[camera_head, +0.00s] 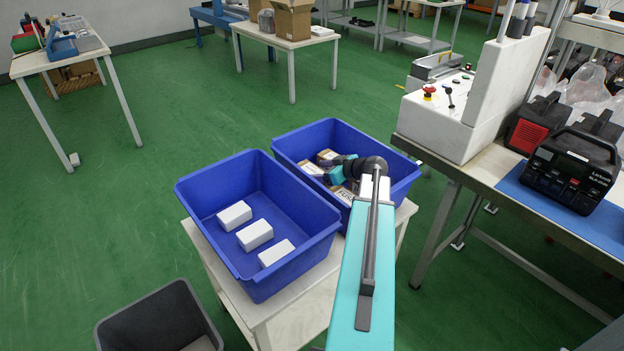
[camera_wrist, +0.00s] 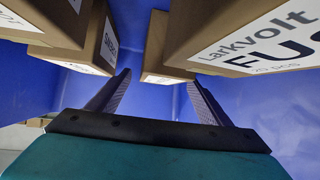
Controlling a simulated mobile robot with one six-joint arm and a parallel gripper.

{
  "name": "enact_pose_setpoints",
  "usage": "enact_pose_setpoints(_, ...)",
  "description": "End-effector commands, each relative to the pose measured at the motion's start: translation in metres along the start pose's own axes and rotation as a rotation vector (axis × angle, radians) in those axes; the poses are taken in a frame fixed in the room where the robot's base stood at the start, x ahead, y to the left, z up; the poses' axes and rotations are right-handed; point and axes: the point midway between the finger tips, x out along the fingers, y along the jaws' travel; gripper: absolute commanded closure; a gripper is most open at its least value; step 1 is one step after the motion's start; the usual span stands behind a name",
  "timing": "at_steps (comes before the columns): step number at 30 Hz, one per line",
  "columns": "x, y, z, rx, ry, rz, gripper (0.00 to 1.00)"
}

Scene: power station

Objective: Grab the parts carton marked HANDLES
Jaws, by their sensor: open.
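My gripper (camera_wrist: 158,82) is open and empty, low inside the right blue bin (camera_head: 292,146), with brown cartons around it. In the wrist view a large carton (camera_wrist: 222,28) at right has a white label reading "Larkvolt FU…", cut off. A carton (camera_wrist: 75,48) at left has a partly seen label I cannot read surely. Another carton (camera_wrist: 157,42) lies ahead, beyond the gap between the fingers. In the head view some cartons (camera_head: 327,156) show, but my arm covers part of the bin and the fingertips are hidden. No label that I can read says HANDLES.
A left blue bin (camera_head: 190,193) holds three white boxes (camera_head: 254,235). Both bins stand on a pale table (camera_head: 290,322). A dark grey bin (camera_head: 150,318) is on the floor in front. A workbench (camera_head: 497,175) with a black power unit (camera_head: 573,168) stands right. Green floor is open at left.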

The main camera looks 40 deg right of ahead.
Motion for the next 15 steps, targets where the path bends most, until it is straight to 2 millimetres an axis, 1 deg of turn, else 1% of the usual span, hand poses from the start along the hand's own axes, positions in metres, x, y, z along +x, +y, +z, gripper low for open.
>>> enact_pose_setpoints(1,-0.0001,0.0,0.0,0.0,0.0,0.0,0.28)
enact_pose_setpoints(2,-0.0001,0.0,-0.0001,0.0,0.0,0.0,0.31)
enact_pose_setpoints(9,-0.0002,0.0001,0.0,0.0,0.0,0.0,0.72)
enact_pose_setpoints(11,-0.0001,0.0001,0.0001,0.0,0.0,0.0,0.82)
enact_pose_setpoints(12,-0.0001,0.0,0.0001,0.0,0.0,0.0,0.84)
enact_pose_setpoints(15,-0.0003,0.0001,-0.0006,0.0,0.001,0.0,0.84)
